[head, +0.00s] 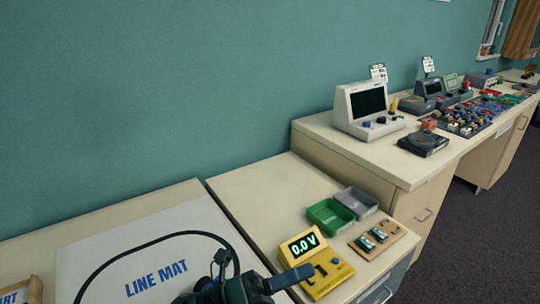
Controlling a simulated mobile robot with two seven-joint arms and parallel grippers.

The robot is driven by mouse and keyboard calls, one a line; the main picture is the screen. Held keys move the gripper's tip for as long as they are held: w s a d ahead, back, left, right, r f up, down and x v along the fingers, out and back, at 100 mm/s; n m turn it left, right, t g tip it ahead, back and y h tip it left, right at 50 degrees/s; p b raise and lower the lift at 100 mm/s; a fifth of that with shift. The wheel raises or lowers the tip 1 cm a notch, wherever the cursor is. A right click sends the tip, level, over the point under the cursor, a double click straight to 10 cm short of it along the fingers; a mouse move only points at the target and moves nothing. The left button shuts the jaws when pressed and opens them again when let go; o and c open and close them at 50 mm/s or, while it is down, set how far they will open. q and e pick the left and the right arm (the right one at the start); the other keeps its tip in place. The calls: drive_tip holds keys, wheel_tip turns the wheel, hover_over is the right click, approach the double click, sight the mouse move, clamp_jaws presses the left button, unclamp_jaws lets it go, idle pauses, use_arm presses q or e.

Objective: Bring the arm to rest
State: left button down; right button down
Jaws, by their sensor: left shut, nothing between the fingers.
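My left gripper (290,277) is at the bottom of the head view, dark with a blue finger part. It is shut and empty. It is over the right edge of the white line mat (115,262), with its tip just left of the yellow meter (325,280); I cannot tell whether they touch. The meter's display reads 0.0 V. My right gripper is not in view.
A green tray (329,217), a grey tray (356,203) and a wooden board with two modules (386,231) stand beyond the meter. A higher counter (375,154) at the right carries a white console (352,110) and several small devices. A black line curves on the mat.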

use_arm(q)
drive_tip(key=w+a+f+n+t+y+p, duration=0.1)
drive_tip(key=a+f+n+t+y, duration=0.4)
drive_tip(key=n, duration=0.7)
drive_tip(key=w+a+f+n+t+y+p, duration=0.1)
drive_tip(key=a+f+n+t+y, duration=0.2)
drive_tip(key=a+n+t+y, duration=0.65)
drive_tip(key=s+a+f+n+g+y, duration=0.1)
drive_tip(key=s+f+n+g, duration=0.2)
drive_tip(key=f+n, duration=0.1)
drive_tip(key=s+a+f+n+g+y, duration=0.1)
drive_tip(key=s+f+n+g, duration=0.2)
drive_tip(key=f+n, duration=0.1)
drive_tip(key=s+a+f+n+g+y, duration=0.1)
drive_tip(key=s+a+f+n+g, duration=0.1)
drive_tip(key=s+f+n+g, duration=0.1)
drive_tip(key=shift+s+f+n+p, duration=0.35)
drive_tip(key=shift+s+f+n, duration=0.25)
drive_tip(key=shift+f+n, duration=0.35)
drive_tip(key=shift+s+a, duration=0.1)
drive_tip(key=shift+s, duration=0.05)
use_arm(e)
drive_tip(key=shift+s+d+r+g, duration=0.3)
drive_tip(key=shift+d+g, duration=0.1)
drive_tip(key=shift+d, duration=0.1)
